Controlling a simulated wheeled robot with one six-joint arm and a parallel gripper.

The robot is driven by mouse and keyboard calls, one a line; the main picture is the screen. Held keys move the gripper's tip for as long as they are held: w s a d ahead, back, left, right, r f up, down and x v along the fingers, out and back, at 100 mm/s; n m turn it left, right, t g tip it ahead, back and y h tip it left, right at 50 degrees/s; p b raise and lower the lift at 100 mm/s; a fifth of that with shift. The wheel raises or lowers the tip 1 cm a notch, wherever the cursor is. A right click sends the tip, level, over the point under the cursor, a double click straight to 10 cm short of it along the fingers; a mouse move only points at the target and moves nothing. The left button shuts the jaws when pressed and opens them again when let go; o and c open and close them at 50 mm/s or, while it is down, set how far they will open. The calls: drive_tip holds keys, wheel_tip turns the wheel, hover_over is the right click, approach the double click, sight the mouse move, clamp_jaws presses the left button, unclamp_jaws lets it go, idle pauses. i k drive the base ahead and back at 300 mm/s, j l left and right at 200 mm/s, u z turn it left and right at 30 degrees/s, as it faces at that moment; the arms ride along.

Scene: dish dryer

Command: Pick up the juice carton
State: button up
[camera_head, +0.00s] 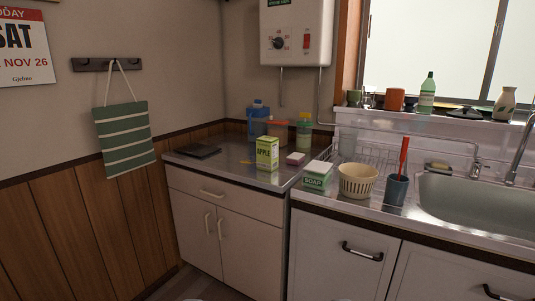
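The juice carton (268,154) is a small green and white box with "APPLE" on its front. It stands upright on the steel counter (225,165) in the corner, left of the soap box (317,176). Its front and right side show, and nothing covers it. My gripper does not show in the view, so its state and its place relative to the carton cannot be seen.
A cream basket (357,181), a blue cup (396,189) and the sink (480,205) are farther right.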

sight(266, 146)
drive_tip(key=i+l+u, duration=0.1)
drive_tip(key=i+l, duration=0.35)
drive_tip(key=i+l+u, duration=0.15)
drive_tip(key=i+l, duration=0.3)
drive_tip(key=i+l+u, duration=0.1)
drive_tip(key=i+l, duration=0.3)
drive_tip(key=l, duration=0.2)
drive_tip(key=i+l+u, duration=0.1)
drive_tip(key=i+l, duration=0.3)
drive_tip(key=l, duration=0.2)
